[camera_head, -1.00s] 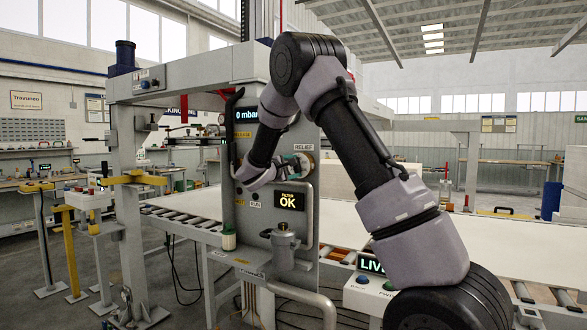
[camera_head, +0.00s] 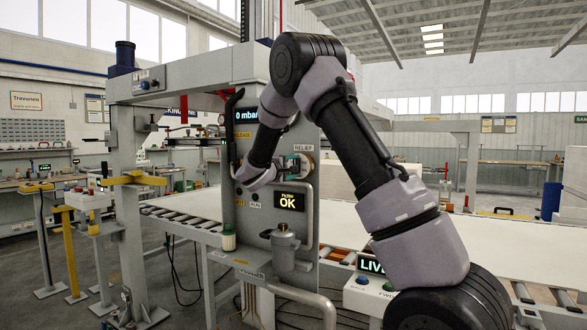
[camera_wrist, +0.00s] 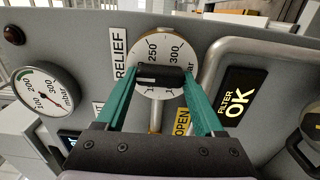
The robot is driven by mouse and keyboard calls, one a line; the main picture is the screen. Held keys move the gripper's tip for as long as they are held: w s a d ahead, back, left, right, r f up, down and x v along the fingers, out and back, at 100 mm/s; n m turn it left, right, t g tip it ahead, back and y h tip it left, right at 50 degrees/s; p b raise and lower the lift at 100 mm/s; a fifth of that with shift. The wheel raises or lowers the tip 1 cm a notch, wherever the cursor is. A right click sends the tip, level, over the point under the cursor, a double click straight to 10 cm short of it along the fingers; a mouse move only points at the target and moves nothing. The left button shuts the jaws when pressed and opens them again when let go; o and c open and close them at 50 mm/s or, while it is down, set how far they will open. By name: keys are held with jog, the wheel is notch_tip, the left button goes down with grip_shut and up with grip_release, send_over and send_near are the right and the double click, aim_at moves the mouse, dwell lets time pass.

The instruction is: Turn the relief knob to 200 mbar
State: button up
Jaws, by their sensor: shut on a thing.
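The relief knob is on the grey panel, with a round white dial plate (camera_wrist: 152,45) and a black bar grip (camera_wrist: 160,77). In the wrist view the numbers 250 and 300 show on the plate; lower numbers are hidden behind the bar and fingers. My gripper (camera_wrist: 161,74) has its teal fingers on both ends of the bar and is shut on it. In the head view the dial plate (camera_head: 308,162) shows beside my gripper (camera_head: 296,163), under the RELIEF label (camera_head: 303,149). The pressure display (camera_head: 243,115) reads 0 mbar.
A round mbar gauge (camera_wrist: 46,90) sits left of the knob in the wrist view. A FILTER OK display (camera_wrist: 235,100) and a bent grey pipe (camera_wrist: 210,70) are close on the right. A filter bowl (camera_head: 284,245) sticks out lower on the panel.

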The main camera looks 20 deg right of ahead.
jog(key=o, duration=1.4)
jog(key=shift+s, duration=0.1)
jog(key=v, duration=1)
jog(key=shift+s+a, duration=0.2)
jog(key=shift+a, duration=0.05)
